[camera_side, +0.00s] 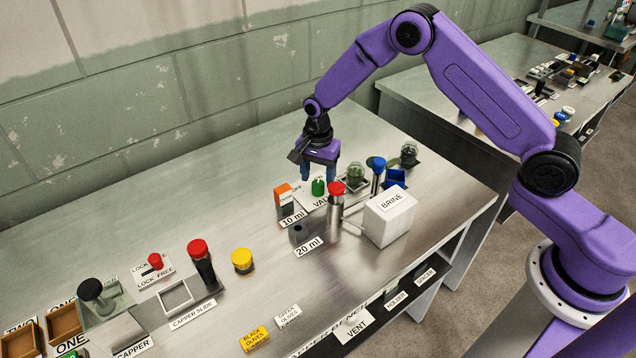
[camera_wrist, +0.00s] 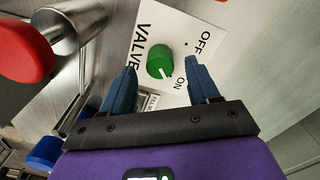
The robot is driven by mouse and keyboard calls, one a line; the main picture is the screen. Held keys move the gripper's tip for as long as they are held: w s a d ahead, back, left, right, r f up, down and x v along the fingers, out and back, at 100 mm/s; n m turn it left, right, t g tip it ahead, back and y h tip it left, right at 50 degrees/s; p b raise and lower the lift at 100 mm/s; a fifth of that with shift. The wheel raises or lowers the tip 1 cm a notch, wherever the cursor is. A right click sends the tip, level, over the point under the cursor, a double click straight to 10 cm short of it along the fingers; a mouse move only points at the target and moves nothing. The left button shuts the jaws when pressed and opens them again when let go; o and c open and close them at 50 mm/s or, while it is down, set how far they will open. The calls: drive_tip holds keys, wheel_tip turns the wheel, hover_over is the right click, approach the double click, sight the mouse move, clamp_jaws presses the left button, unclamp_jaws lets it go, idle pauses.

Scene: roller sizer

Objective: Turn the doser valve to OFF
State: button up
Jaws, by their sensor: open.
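The valve knob (camera_side: 318,187) is green and stands on a white plate marked VALVE (camera_side: 317,201). In the wrist view the knob (camera_wrist: 159,60) sits on the plate (camera_wrist: 140,38), with OFF printed at the upper right and ON at the lower right. A pale mark on the knob appears to face ON. My gripper (camera_side: 318,176) is open, fingers pointing down above the knob. In the wrist view my gripper (camera_wrist: 160,67) has one blue finger on each side of the knob, with gaps visible. Nothing is held.
A red-topped metal cylinder (camera_side: 336,208) stands close beside the valve, joined by a pipe to the white BRINE box (camera_side: 388,220). Jars (camera_side: 356,172) and a blue container (camera_side: 395,178) stand behind right.

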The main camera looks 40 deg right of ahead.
drive_tip(key=shift+f, duration=1.5)
drive_tip(key=c, duration=1)
drive_tip(key=shift+c, duration=0.2)
